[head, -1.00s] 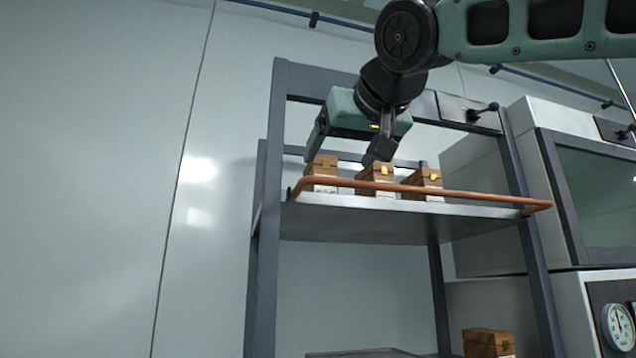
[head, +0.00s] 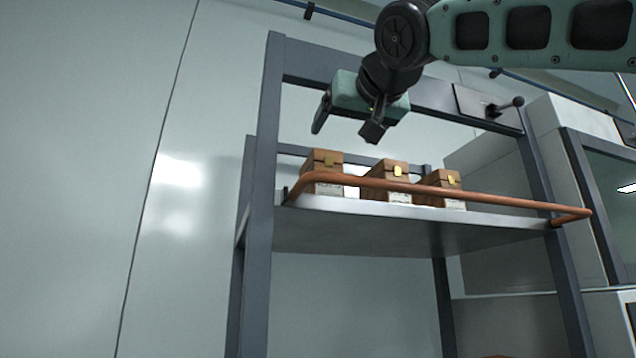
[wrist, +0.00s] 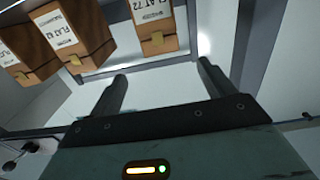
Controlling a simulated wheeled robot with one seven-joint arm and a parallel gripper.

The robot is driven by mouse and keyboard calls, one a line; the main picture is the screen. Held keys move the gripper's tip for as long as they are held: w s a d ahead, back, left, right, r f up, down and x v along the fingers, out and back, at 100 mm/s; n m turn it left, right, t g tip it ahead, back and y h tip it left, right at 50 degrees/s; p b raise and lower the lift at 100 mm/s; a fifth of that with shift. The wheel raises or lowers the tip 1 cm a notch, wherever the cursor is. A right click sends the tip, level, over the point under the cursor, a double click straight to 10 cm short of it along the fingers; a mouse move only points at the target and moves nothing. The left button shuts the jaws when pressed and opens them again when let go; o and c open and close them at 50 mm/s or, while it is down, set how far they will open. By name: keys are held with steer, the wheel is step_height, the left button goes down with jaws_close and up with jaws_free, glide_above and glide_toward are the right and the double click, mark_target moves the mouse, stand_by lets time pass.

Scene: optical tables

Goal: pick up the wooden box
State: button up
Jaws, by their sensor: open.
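Three brown wooden boxes with brass clasps and white labels stand in a row on the upper shelf in the head view: a left one (head: 323,160), a middle one (head: 388,173) and a right one (head: 441,181). My gripper (head: 347,124) is open and empty, pointing down above the left and middle boxes, apart from them. In the wrist view, one box (wrist: 154,28) lies ahead of my open gripper (wrist: 162,72), beyond the fingertips. Two more boxes (wrist: 76,32) (wrist: 18,62) are to its left. Which box the task means cannot be told.
A copper rail (head: 480,196) runs along the front of the shelf (head: 340,208). Grey rack posts (head: 262,150) and a top beam with a handled plate (head: 485,103) frame it. A white cabinet (head: 555,150) stands at right.

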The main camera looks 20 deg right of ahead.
mark_target(330, 151)
steer(key=w+p, duration=0.3)
steer(key=w, duration=0.5)
steer(key=w+p, duration=0.1)
steer(key=w, duration=0.1)
steer(key=w+p, duration=0.2)
steer(key=shift+w+r, duration=0.2)
steer(key=shift+w, duration=0.1)
steer(key=shift+w+f+p, duration=0.15)
steer(key=shift+w+p, duration=0.15)
steer(key=shift+w, duration=0.1)
steer(key=c, duration=1.5)
jaws_close()
steer(key=shift+r, duration=0.2)
